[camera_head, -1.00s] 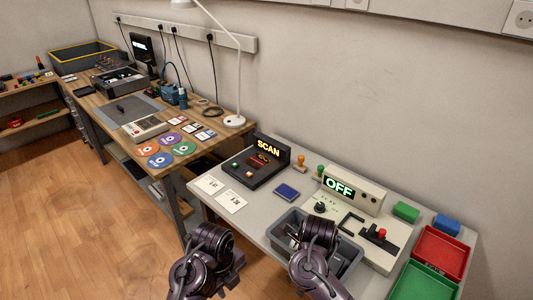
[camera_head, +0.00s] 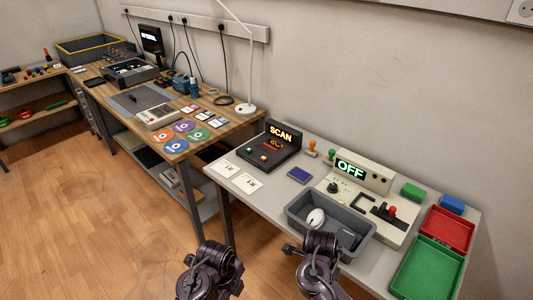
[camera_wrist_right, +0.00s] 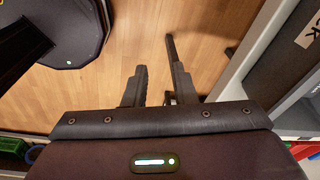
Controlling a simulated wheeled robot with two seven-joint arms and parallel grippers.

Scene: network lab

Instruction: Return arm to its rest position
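My right arm (camera_head: 318,262) is folded at the bottom of the head view, in front of the near edge of the grey table (camera_head: 262,204). In the right wrist view my right gripper (camera_wrist_right: 157,60) has its two dark fingers apart with nothing between them, above the wooden floor. My left arm (camera_head: 210,270) is folded at the bottom, left of the right arm and over the floor. The fingers of my left gripper cannot be made out.
A grey bin (camera_head: 296,221) holding a white mouse (camera_head: 315,219) and a dark item stands close beyond my right arm. Behind it are the SCAN device (camera_head: 268,148) and OFF device (camera_head: 385,215). Red (camera_head: 446,230) and green (camera_head: 427,268) trays stand right. Floor at left is clear.

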